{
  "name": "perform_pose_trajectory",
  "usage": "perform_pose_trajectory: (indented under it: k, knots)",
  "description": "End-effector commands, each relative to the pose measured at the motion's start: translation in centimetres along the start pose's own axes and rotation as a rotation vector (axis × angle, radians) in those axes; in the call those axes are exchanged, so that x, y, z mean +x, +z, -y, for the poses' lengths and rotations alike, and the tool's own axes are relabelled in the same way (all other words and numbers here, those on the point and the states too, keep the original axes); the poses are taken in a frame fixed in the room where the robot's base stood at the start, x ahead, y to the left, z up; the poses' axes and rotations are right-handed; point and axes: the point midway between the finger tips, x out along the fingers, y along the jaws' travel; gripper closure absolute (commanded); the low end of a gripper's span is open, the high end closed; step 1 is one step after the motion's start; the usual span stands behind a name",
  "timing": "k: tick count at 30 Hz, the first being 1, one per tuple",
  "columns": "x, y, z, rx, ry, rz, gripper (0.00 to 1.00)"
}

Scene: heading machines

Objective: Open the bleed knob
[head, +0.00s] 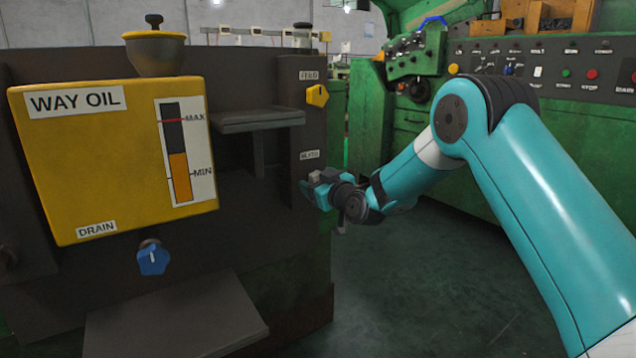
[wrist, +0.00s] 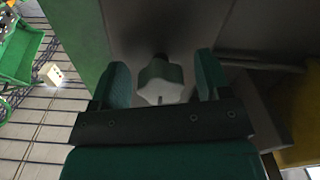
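The bleed knob (wrist: 161,84) is a pale grey lobed knob on a dark panel in the wrist view. My gripper (wrist: 162,74) is open, with one finger on each side of the knob and a visible gap at both sides. In the head view my gripper (head: 315,188) is at the right edge of the dark machine panel, just below a small label (head: 309,154) that seems to read BLEED. Whether the fingertips reach fully past the knob's front, I cannot tell.
A yellow FEED knob (head: 317,95) sits above on the same panel. The yellow WAY OIL tank (head: 90,160) with a blue DRAIN knob (head: 153,258) is at left. A grey shelf (head: 256,120) juts out left of my gripper. Open floor (head: 430,270) lies to the right.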

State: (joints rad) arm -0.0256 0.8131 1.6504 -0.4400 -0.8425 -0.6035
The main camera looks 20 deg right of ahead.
Motion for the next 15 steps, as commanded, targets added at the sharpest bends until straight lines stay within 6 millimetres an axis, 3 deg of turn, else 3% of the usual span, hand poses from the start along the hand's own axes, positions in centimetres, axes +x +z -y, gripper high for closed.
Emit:
perform_pose_trajectory:
  k: [1, 6, 15]
  knots:
    - [-0.01, -0.02, -0.01, 0.000, 0.000, 0.000, 0.39]
    - [-0.02, -0.03, 0.00, 0.000, 0.000, -0.001, 0.78]
    - [-0.02, -0.07, 0.02, 0.024, -0.001, -0.001, 0.79]
